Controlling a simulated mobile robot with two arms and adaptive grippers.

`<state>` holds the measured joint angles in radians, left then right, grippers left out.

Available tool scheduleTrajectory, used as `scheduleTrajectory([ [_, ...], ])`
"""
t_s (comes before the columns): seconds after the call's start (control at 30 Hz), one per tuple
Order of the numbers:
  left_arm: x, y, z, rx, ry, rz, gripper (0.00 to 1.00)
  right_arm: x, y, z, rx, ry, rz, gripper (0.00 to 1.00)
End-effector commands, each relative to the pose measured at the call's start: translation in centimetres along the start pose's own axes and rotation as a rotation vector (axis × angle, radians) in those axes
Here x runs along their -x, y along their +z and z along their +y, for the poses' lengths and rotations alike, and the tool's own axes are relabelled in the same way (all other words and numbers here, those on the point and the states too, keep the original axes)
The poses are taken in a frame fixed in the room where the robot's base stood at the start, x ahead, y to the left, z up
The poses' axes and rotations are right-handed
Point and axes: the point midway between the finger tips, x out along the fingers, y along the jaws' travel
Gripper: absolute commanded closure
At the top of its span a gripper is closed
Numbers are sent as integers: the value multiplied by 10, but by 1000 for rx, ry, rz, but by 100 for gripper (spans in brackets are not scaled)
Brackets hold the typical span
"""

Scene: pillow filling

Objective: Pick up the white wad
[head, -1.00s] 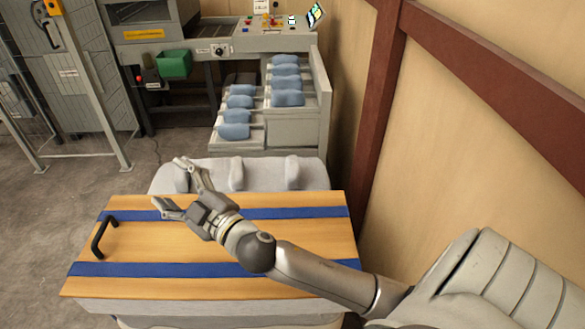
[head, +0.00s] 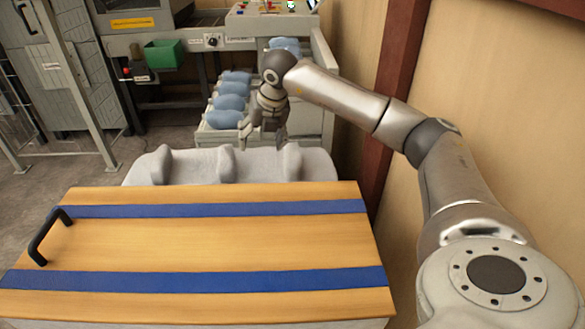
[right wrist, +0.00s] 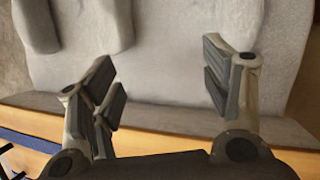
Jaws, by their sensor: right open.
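The only white, wad-like thing I see is a soft, pale grey-white mass (head: 200,165) behind the wooden board, with raised lobes on top. I cannot tell whether it is one wad or several. In the right wrist view the pale mass (right wrist: 175,50) fills the upper part, with lobes at upper left. My right gripper (head: 264,138) points down above the mass, between the middle and right lobes in the head view. In the right wrist view its fingers (right wrist: 160,78) are spread, with nothing between them. Contact with the mass cannot be told. My left gripper is out of view.
The wooden board (head: 190,240) with blue stripes and a black handle (head: 48,238) lies in front of the mass. Blue pillows (head: 229,103) lie on a rack behind. A green bin (head: 165,53) hangs on the machine at the back. A wooden wall (head: 500,90) stands on the right.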

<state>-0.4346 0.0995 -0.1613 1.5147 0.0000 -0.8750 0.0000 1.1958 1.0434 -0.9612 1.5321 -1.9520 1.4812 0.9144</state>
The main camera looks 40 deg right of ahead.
Motion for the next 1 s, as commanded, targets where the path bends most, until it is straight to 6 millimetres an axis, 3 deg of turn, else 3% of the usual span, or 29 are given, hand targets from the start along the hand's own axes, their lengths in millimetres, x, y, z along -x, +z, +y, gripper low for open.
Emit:
scheduleTrajectory([
  [0.03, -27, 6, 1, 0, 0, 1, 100, -6, 9, -40, -56, -105, -30, 29],
  [0.07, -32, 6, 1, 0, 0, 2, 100, -7, 10, -53, -77, -146, -36, 29],
  [0.2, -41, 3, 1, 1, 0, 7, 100, -13, 10, -79, -117, -219, -46, 29],
  [0.37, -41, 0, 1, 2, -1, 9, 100, -18, 10, -87, -129, -237, -50, 29],
  [0.7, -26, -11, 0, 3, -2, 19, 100, -64, 10, -98, -129, -239, -47, 29],
  [1.0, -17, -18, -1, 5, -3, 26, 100, -92, 6, -108, -127, -240, -46, 29],
])
